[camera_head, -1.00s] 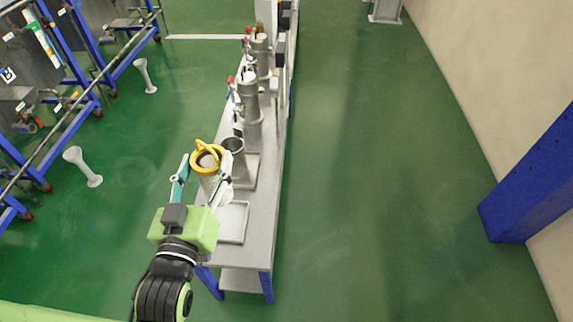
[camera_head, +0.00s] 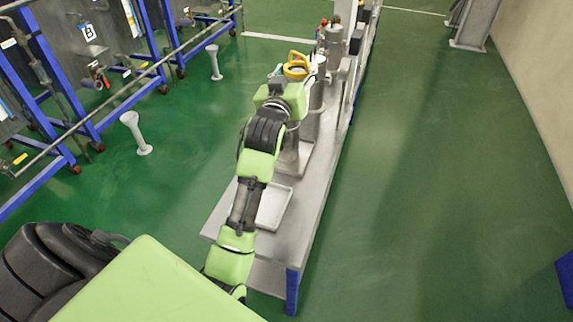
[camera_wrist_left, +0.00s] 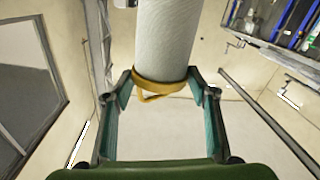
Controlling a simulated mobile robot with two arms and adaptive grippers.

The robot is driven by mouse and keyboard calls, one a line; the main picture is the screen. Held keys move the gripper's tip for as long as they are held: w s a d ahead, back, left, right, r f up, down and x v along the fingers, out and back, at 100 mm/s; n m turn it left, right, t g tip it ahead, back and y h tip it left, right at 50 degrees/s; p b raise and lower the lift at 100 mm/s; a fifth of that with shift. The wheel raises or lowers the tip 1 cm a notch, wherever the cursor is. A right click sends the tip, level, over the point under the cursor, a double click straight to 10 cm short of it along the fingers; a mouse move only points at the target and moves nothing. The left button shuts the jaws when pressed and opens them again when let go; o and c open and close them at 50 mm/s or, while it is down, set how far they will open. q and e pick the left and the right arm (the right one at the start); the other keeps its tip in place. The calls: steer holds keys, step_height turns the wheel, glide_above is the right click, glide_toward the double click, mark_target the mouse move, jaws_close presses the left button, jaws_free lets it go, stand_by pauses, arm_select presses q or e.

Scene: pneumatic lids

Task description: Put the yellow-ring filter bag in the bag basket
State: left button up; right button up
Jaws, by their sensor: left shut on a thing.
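The filter bag's yellow ring (camera_head: 297,66) with its raised handle shows at the far end of my left arm in the head view. In the left wrist view the white bag (camera_wrist_left: 166,38) stretches away from the ring, between the fingers. My left gripper (camera_wrist_left: 160,98) is shut on the bag at its ring. In the head view the gripper (camera_head: 288,76) is partly hidden by its own wrist, above the bench. A grey open cylinder (camera_head: 298,152), partly hidden behind my arm, stands on the bench; I cannot tell whether it is the bag basket. My right gripper is out of view.
The long metal bench (camera_head: 318,205) carries a shallow white tray (camera_head: 273,208) near its front end. Grey vessels (camera_head: 333,50) with red-handled valves stand farther back. Blue-framed racks are at left, with white floor stands (camera_head: 135,132).

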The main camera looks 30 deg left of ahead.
arm_select(q)
steer(key=shift+n+g+y, duration=0.3)
steer(key=shift+n+y, duration=0.1)
steer(key=shift+y, duration=0.3)
steer(key=w+a+b, duration=0.1)
steer(key=w+a+f+b, duration=0.1)
steer(key=a, duration=0.1)
steer(key=w+a+f+b, duration=0.1)
steer(key=a+b, duration=0.1)
steer(key=shift+f, duration=0.25)
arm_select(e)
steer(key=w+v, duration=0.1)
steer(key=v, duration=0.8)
arm_select(q)
step_height(320, 180, down, 14)
steer(key=b, duration=0.4)
steer(key=shift+f, duration=0.15)
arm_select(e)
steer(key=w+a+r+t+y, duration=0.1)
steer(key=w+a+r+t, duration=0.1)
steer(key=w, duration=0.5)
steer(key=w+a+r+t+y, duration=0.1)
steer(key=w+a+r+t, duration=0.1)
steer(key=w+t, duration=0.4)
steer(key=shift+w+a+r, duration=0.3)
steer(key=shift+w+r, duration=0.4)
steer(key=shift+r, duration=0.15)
